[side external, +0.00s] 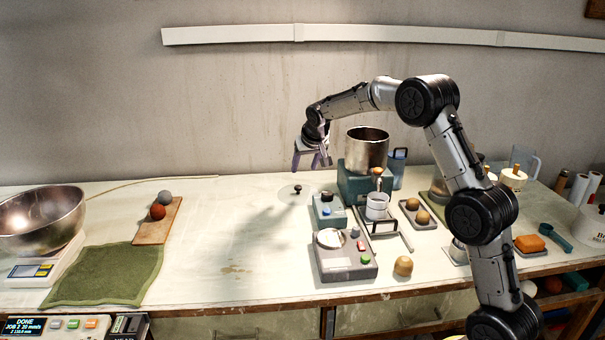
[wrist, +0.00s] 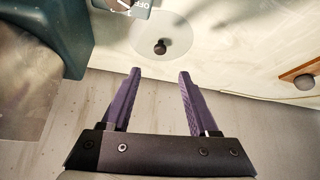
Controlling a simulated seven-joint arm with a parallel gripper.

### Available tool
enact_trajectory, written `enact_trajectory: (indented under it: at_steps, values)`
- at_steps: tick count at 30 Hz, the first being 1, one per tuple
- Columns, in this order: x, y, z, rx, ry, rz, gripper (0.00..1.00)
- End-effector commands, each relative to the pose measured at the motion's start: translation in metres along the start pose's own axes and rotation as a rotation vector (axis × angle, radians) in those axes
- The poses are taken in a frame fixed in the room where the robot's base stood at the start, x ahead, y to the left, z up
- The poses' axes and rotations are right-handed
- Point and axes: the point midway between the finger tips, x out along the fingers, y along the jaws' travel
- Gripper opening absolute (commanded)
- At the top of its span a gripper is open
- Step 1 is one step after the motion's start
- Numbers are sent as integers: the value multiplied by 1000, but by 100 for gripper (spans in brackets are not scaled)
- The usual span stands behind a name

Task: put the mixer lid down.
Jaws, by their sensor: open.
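The mixer lid, a clear round disc (side external: 288,194) with a dark knob (side external: 298,188), lies flat on the pale table left of the mixer. The fingers also show in the wrist view (wrist: 159,72). The mixer has a teal body (side external: 357,187) and a steel bowl (side external: 367,150) with an open top, just right of my gripper.
A small teal control box (side external: 328,212) stands close to the lid's right. A wooden board (side external: 158,220) with two balls, a green cloth (side external: 105,275) and a large steel bowl (side external: 42,218) on a scale are at the left. The table between the board and lid is clear.

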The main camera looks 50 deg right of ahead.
Motion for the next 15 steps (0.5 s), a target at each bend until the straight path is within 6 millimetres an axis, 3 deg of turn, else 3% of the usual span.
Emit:
enact_trajectory:
  at_steps: [9,11,15]
  values:
    - [-21,-3,4,-10,0,-6,60]
    - [-38,-6,9,-25,-1,-14,60]
    - [-100,-16,39,-85,-8,-49,60]
